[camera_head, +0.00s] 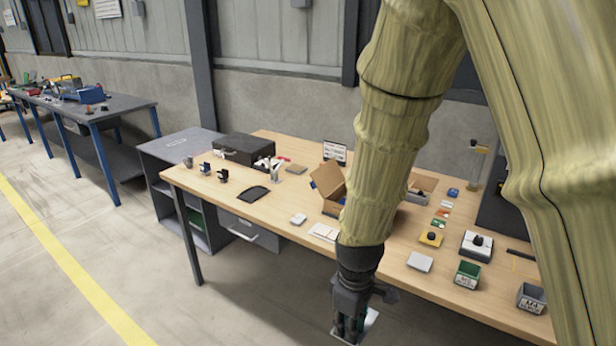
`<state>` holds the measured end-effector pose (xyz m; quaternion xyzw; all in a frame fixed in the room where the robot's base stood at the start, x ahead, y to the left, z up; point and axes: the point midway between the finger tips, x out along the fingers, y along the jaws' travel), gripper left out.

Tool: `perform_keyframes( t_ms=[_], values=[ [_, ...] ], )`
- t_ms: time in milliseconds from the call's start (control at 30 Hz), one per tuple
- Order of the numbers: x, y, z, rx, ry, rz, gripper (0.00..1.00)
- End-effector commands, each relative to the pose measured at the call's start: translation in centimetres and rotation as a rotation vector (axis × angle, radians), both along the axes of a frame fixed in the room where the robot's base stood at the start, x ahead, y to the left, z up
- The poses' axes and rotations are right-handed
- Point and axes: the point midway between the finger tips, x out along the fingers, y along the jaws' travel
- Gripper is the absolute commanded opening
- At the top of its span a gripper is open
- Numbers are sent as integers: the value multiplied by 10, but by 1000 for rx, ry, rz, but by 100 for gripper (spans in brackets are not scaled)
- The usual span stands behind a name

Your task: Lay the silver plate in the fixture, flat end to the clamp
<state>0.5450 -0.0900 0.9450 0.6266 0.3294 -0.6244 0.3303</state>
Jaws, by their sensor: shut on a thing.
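My gripper (348,332) hangs in front of the table's near edge, low in the head view, pointing down. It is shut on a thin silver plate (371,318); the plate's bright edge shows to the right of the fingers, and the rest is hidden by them. I cannot tell which end of the plate is flat. I cannot tell for sure which thing is the fixture. A white block with a black knob (477,245) stands at the right of the table, and a yellow block with a black knob (431,237) is left of it.
My arm hides part of the table's middle.

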Motion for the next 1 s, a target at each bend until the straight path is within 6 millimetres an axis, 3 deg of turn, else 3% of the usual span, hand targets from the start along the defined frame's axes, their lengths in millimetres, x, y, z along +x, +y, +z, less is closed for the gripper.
perform_keyframes(
  t_ms=[467,1000],
  values=[
    [22,-22,-39,16,3,-297,0],
    [52,-79,-128,7,4,-897,0]
  ],
)
